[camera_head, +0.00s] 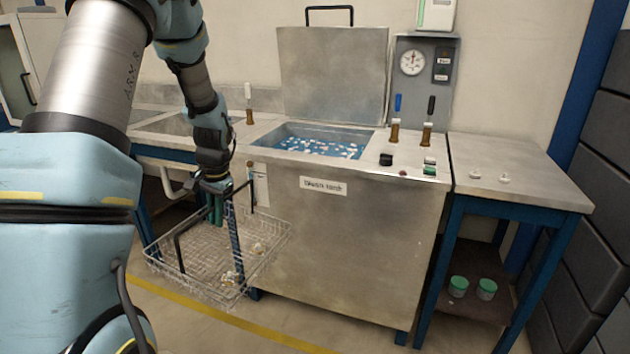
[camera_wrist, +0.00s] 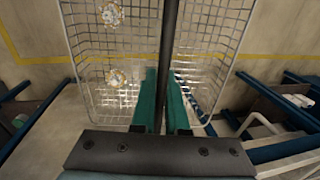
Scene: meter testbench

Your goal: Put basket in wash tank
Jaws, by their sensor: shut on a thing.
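The wire basket (camera_head: 205,258) hangs in front of the bench, to the left of the wash tank's front and lower than its top. My gripper (camera_head: 217,205) is shut on the basket's dark handle bar. Small parts lie in the basket; two round metal ones show in the wrist view. In the wrist view the green fingers of my gripper (camera_wrist: 163,105) close on the handle, with the mesh of the basket (camera_wrist: 208,50) beyond. The wash tank (camera_head: 345,222) is a steel cabinet with its lid (camera_head: 333,75) raised. Blue liquid with white foam (camera_head: 315,148) fills its opening.
A gauge panel (camera_head: 418,85) stands behind the tank's right side. Brown bottles and small controls sit on the tank's top right. A side table (camera_head: 510,165) stands right, with two green-lidded jars on its lower shelf. A sink counter (camera_head: 165,128) adjoins left.

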